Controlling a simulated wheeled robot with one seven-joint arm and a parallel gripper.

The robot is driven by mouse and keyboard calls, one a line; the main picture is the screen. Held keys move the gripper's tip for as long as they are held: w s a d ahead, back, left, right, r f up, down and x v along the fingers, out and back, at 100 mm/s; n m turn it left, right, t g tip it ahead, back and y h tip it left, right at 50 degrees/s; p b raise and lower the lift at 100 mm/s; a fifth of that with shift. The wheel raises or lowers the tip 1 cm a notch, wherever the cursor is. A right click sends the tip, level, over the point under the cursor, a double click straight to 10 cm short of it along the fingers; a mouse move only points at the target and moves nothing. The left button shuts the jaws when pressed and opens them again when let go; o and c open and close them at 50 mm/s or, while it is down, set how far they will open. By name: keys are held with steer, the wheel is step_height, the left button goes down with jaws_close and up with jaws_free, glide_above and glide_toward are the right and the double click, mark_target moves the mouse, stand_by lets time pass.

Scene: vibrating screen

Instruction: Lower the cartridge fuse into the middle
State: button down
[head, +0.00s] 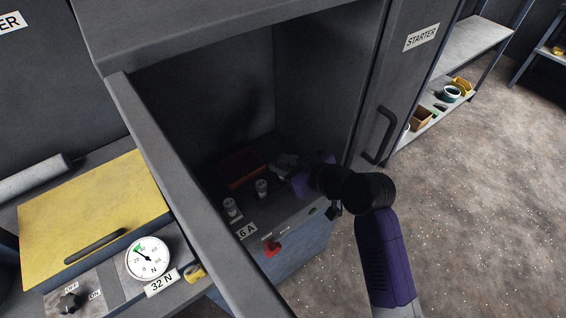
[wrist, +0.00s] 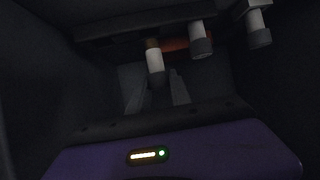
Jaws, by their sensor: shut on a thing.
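My gripper (head: 284,161) reaches into the open cabinet at the right of the fuse row. In the wrist view my gripper (wrist: 157,92) is shut on a cartridge fuse (wrist: 155,60) with a white body, a brownish end and a dark end. The held fuse cannot be made out clearly in the head view. Two other white fuses, a nearer one (head: 230,207) and a farther one (head: 261,187), stand upright in the cabinet. They also show in the wrist view, one at centre right (wrist: 199,38) and one at far right (wrist: 257,24). The seat below the held fuse is too dark to see.
An orange-red tray (head: 234,155) lies behind the fuses. A yellow lid (head: 95,215) and a gauge (head: 148,258) are farther left.

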steer(key=shift+f+b, duration=1.25)
steer(key=shift+f, duration=0.35)
steer(key=c, duration=1.1)
jaws_free()
steer(key=shift+s+d+r, duration=0.1)
steer(key=b+v, duration=0.1)
steer(key=v, duration=0.6)
steer(key=shift+s+d+r, duration=0.15)
steer(key=shift+s+d, duration=0.05)
